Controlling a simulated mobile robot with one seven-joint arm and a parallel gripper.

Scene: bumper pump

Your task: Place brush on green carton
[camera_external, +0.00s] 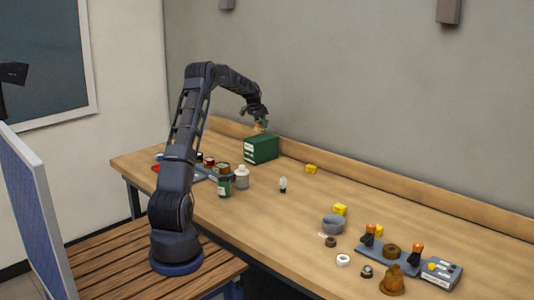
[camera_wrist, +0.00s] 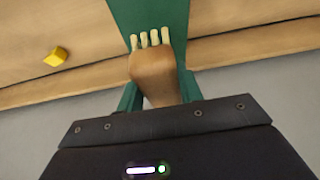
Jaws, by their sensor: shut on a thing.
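The green carton (camera_external: 261,149) stands on the wooden table near the back wall; its green top (camera_wrist: 165,18) also shows in the wrist view. My gripper (camera_external: 260,120) is directly above the carton. It is shut on the brush (camera_wrist: 153,75), which has a brown handle and several pale bristle tufts at its far end. In the wrist view the bristles overlap the green carton. The brush is small in the external view, and I cannot tell whether it touches the carton's top.
A yellow block (camera_wrist: 56,56) lies beside the carton. A green jar (camera_external: 224,186) and a pale bottle (camera_external: 242,178) stand in front of it. A raised wooden ledge runs along the wall.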

